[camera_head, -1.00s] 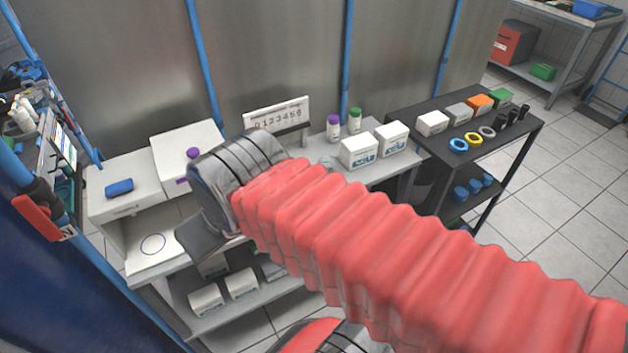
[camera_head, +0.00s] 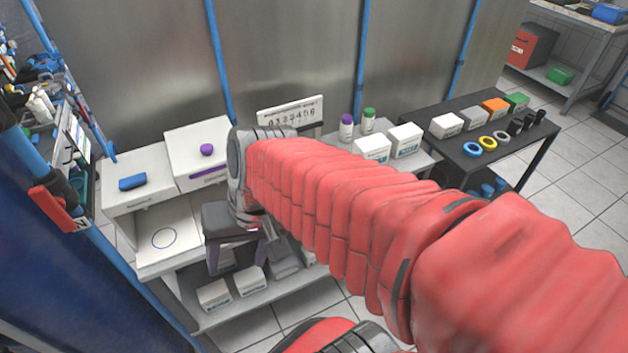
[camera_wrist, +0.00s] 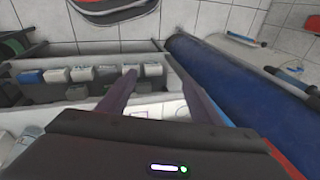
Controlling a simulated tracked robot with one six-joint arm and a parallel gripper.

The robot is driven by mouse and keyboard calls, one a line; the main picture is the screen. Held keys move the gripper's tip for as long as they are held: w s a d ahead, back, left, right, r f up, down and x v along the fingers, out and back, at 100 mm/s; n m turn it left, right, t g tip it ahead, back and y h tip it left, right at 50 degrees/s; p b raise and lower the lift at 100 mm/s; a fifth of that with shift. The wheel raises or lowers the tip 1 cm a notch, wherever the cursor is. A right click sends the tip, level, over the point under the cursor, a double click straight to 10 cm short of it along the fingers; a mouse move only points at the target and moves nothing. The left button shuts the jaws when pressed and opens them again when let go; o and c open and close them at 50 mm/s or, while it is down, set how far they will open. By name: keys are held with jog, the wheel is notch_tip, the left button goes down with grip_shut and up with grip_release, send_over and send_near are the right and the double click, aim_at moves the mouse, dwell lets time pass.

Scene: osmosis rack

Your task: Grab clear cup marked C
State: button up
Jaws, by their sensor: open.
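I cannot make out a clear cup marked C in either view now; my arm hides part of the white bench. My gripper (camera_head: 238,262) hangs fingers-down in front of the bench's middle, right of the blue ring mark (camera_head: 164,239). In the wrist view my gripper (camera_wrist: 150,68) is open, its two dark purple fingers spread with nothing held between them. Pale bench surface and a row of small boxes (camera_wrist: 55,76) show beyond and between the fingers.
A white bench box carries a blue block (camera_head: 132,183); another has a purple knob (camera_head: 207,150). Purple-capped (camera_head: 346,127) and green-capped (camera_head: 368,120) bottles stand behind white boxes (camera_head: 405,141). A black cart (camera_head: 470,165) is at right. White boxes (camera_head: 214,295) fill the lower shelf.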

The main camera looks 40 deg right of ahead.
jog(key=w+d+f+m+t+y, duration=0.35)
jog(key=d+m, duration=0.35)
jog(key=m, duration=0.3)
jog(key=w+d+f+m+t+y, duration=0.35)
jog(key=w+d+m+t, duration=0.2)
jog(key=m, duration=0.35)
jog(key=s+d+f+m+t+h, duration=0.2)
jog(key=d+m, duration=0.4)
jog(key=d, duration=0.3)
jog(key=s+d+f+m+t+h, duration=0.2)
jog(key=d+m+h, duration=0.4)
jog(key=d, duration=0.4)
jog(key=f+t+h, duration=0.1)
jog(key=t, duration=0.1)
jog(key=shift+s+d+m+t, duration=0.2)
jog(key=shift+d+m+t, duration=0.1)
jog(key=shift+w+a, duration=0.1)
jog(key=shift+w, duration=4.2)
jog(key=shift+w, duration=0.1)
